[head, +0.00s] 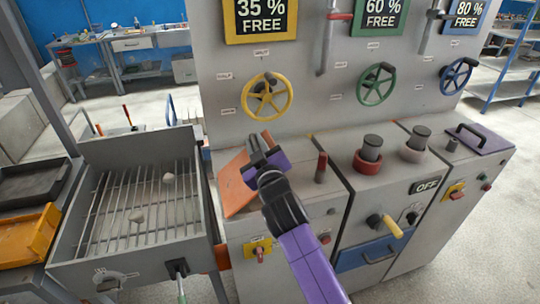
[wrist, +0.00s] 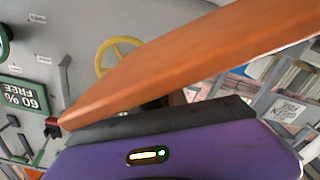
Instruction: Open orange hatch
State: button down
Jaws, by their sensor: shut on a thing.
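The orange hatch (head: 234,188) is on the top of the grey machine, left of the red-topped lever. It appears tilted up from the machine top, but how far is hard to judge. In the wrist view the orange hatch (wrist: 190,62) is a thick slanted slab close in front of the camera. My gripper (head: 262,152) is at the hatch, shut on what appears to be its handle. The fingers and my purple arm cover the handle and part of the hatch. In the wrist view my purple gripper body (wrist: 190,152) fills the bottom and the grip itself is hidden.
A yellow valve wheel (head: 267,97) is on the panel just behind my gripper. A red-topped lever (head: 321,167) stands close to its right. A grill tray (head: 140,260) is at the left. A purple hatch (head: 482,139) with a dark handle lies at the far right.

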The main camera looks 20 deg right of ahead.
jog(key=a+r+n, duration=0.3)
jog(key=a+n, duration=0.5)
jog(key=a, duration=0.4)
jog(key=shift+a+b, duration=0.3)
jog(key=shift+f, duration=0.1)
jog(key=c, duration=1.5)
grip_release()
jog(key=shift+c, duration=0.2)
jog(key=shift+o, duration=0.9)
jog(key=shift+r, duration=0.2)
